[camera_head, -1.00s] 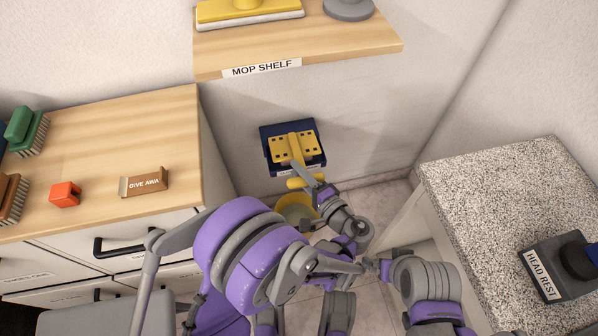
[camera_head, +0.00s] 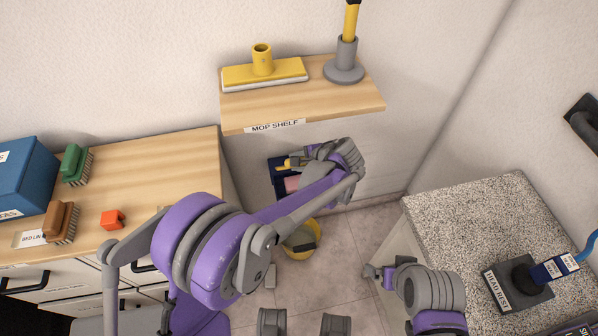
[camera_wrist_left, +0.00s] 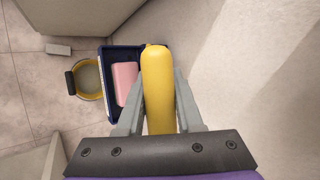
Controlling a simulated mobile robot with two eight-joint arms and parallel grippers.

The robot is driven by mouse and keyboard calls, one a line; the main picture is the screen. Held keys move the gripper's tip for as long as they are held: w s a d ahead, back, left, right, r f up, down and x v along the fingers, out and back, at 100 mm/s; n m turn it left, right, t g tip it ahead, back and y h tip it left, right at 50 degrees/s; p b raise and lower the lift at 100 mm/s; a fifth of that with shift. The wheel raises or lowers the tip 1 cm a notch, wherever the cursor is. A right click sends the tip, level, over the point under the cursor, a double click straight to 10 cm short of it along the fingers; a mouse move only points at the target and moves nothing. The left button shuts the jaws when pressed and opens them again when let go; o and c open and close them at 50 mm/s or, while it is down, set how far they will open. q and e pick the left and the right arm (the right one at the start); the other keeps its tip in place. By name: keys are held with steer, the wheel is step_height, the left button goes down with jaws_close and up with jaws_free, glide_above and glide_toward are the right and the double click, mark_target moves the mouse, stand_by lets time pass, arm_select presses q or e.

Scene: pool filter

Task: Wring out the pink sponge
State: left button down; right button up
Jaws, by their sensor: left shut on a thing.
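The pink sponge (camera_head: 292,184) lies in the dark blue wringer box (camera_head: 276,186) on the back wall below the shelf. It also shows uncovered in the left wrist view (camera_wrist_left: 124,80), inside the box (camera_wrist_left: 110,57). My left gripper (camera_head: 303,160) is shut on the yellow wringer lever (camera_wrist_left: 158,90), which fills the space between its fingers beside the sponge. The lever's far end and the press plate are mostly hidden by my gripper. My right gripper (camera_head: 372,272) hangs low, away from the box; its jaws are too small to read.
A yellow bucket (camera_head: 312,230) stands on the floor below the box. The mop shelf (camera_head: 330,103) juts out just above my left arm. A wooden counter (camera_head: 180,160) is at left, a speckled counter (camera_head: 450,225) at right.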

arm_select(q)
steer(key=w+r, duration=0.1)
steer(key=w+a, duration=0.1)
steer(key=w, duration=0.1)
steer(key=shift+r+p, duration=0.35)
steer(key=shift+r, duration=0.05)
steer(key=shift+w+a+r, duration=0.15)
steer(key=shift+w+a, duration=0.1)
steer(key=shift+w, duration=0.35)
steer(key=shift+w+a+r, duration=0.15)
steer(key=shift+w+a, duration=0.05)
steer(key=shift+w, duration=0.4)
steer(key=c, duration=0.6)
jaws_free()
steer(key=shift+w, duration=0.1)
steer(key=shift+o, duration=0.2)
steer(key=shift+d+f, duration=0.1)
